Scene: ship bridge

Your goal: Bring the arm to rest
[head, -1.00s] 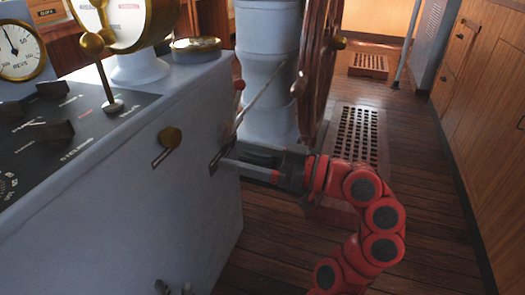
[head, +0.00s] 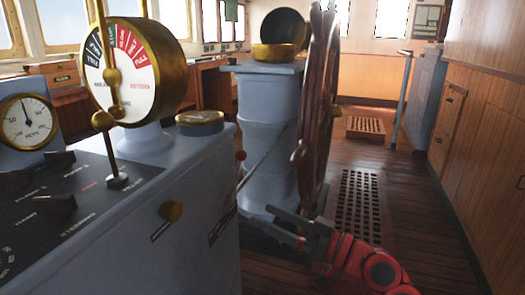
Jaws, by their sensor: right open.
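My right arm comes in from the lower right, red with dark joints. Its grey gripper (head: 258,217) is open, with its fingers pointing left toward the side of the grey console (head: 190,255). No object shows between the fingers. Whether the fingertips touch the console cannot be told. My left gripper is not in view.
The ship's wheel (head: 317,110) and its grey pedestal (head: 268,130) stand just behind my gripper. An engine telegraph (head: 135,75) and a gauge (head: 27,121) are on the left. A floor grating (head: 358,205) lies beyond. The wooden floor (head: 425,230) toward the right is clear.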

